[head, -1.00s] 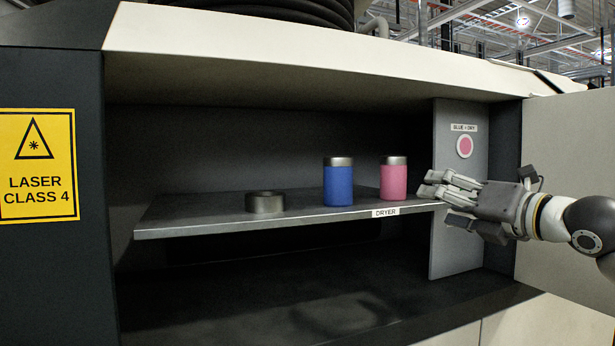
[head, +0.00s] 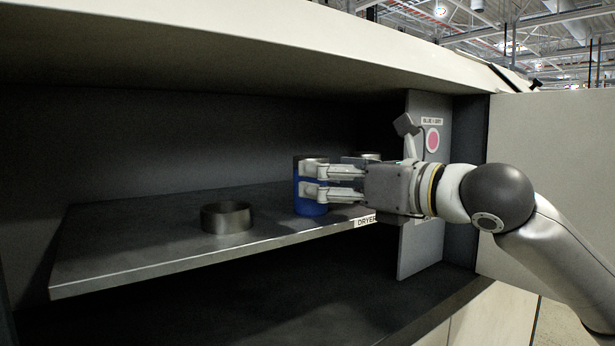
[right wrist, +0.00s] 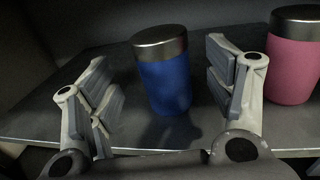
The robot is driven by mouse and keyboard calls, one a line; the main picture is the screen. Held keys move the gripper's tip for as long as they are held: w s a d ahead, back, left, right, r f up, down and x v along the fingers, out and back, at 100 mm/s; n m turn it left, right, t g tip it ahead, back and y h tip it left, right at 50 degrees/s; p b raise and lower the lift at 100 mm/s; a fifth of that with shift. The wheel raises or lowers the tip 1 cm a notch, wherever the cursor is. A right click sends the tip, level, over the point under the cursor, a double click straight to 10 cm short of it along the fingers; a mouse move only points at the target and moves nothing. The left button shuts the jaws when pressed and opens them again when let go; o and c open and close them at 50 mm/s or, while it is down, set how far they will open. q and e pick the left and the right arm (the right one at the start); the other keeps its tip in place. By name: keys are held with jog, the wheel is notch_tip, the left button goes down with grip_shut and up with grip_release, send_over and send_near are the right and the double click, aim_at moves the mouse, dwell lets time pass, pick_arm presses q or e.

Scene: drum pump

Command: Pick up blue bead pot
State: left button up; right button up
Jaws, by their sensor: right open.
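The blue bead pot (head: 311,207) stands upright on the dryer shelf with a silver lid. In the head view my right gripper (head: 312,181) covers part of it. In the right wrist view the blue pot (right wrist: 164,80) stands between the two spread fingers of my right gripper (right wrist: 160,95), a little beyond their tips or level with them; I cannot tell exactly. The gripper is open, with gaps to the pot on both sides. My left gripper is not in view.
The pink pot (right wrist: 293,62) stands close right of the right finger; in the head view only its lid (head: 368,155) shows behind my gripper. A metal ring (head: 227,217) sits on the shelf (head: 130,235) at the left. A side panel (head: 425,240) stands at the right.

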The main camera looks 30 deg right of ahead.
jog(key=shift+w+r+p, duration=0.5)
jog(key=shift+w+p, duration=0.2)
jog(key=shift+p, duration=0.15)
jog(key=p+x, duration=0.1)
jog(key=x, duration=0.2)
jog(key=shift+w+a+f, duration=0.1)
jog(key=shift+w, duration=0.25)
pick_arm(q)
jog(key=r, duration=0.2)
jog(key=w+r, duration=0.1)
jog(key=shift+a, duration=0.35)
pick_arm(e)
jog(key=shift+s, duration=0.1)
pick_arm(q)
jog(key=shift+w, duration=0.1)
pick_arm(e)
jog(key=shift+f, duration=0.1)
jog(key=c, duration=0.9)
jog(key=shift+c, duration=1.3)
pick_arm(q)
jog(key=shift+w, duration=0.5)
pick_arm(e)
jog(key=shift+c, duration=0.4)
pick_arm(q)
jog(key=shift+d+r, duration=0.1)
